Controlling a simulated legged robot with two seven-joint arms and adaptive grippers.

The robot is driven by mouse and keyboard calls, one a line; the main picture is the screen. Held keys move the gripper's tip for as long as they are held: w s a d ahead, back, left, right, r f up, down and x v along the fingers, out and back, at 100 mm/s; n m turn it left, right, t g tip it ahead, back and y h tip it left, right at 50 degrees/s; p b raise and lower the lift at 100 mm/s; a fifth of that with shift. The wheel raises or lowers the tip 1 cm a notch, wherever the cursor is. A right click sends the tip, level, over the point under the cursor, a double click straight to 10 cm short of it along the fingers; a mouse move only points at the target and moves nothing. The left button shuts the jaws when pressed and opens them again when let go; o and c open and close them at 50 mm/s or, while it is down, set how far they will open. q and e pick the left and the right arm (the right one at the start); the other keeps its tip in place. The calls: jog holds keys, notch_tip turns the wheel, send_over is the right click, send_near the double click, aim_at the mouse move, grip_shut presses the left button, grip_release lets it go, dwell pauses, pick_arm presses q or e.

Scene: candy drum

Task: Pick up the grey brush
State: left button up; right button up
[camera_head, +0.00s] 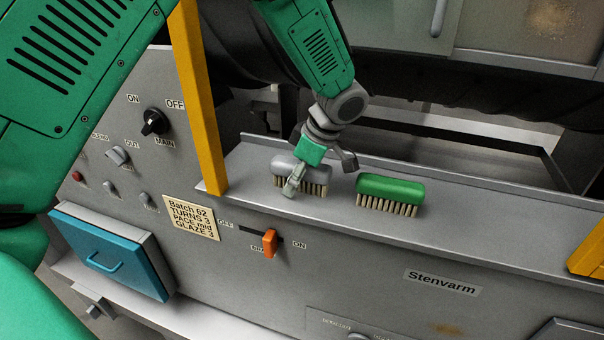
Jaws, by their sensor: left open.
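The grey brush (319,175) lies bristles down on the grey metal ledge, left of the green brush. My left gripper (321,174) is over it, coming from above, with its fingers spread. One finger is in front of the grey brush's near side and hides part of its body and bristles. The other finger is to the right, near the gap between the two brushes. I cannot tell whether either finger touches the brush. My right gripper is not in view.
The green brush (390,190) stands close on the right. A yellow post (197,95) rises at the ledge's left end. An orange lever (270,243) is on the panel below, with a blue drawer (110,252) at lower left. The ledge is clear farther right.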

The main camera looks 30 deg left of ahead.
aim_at(296, 161)
pick_arm(q)
jog(key=shift+f, duration=0.1)
grip_shut()
notch_tip(296, 161, up, 9)
jog(key=shift+r+b, duration=0.2)
jog(key=shift+b, duration=0.7)
jog(key=shift+d+r, duration=0.1)
jog(key=shift+r, duration=0.35)
jog(key=c, duration=0.9)
grip_release()
jog(key=shift+c, duration=1.4)
